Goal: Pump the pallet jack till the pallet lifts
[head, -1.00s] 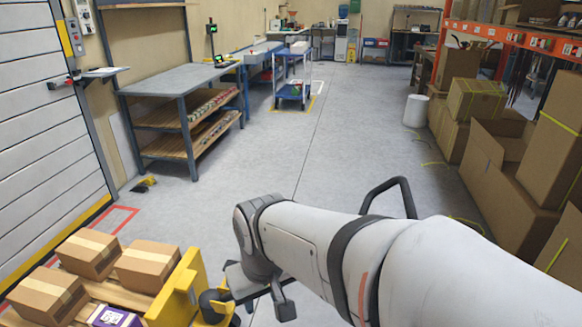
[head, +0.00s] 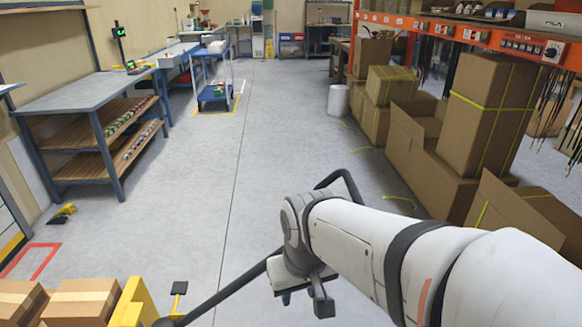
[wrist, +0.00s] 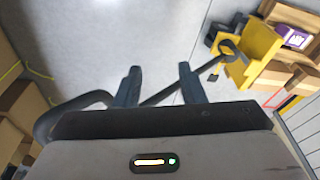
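The yellow pallet jack (head: 133,300) is at the lower left of the head view, beside the loaded pallet. Its black handle shaft (head: 232,287) slants up to the right behind my arm, and the looped grip (head: 347,182) shows above the arm. In the wrist view the yellow jack body (wrist: 252,55) is at the upper right and the handle (wrist: 75,108) bends at the left. My gripper (wrist: 160,80) has its two fingers apart, with the shaft crossing behind or between them; I cannot tell whether it touches. The head view mostly hides the fingers.
Cartons (head: 80,300) sit on the pallet at the lower left. Cardboard boxes (head: 485,120) and an orange rack (head: 450,32) line the right side. A workbench (head: 85,90) stands at the left and a blue cart (head: 215,92) farther back. The middle floor is clear.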

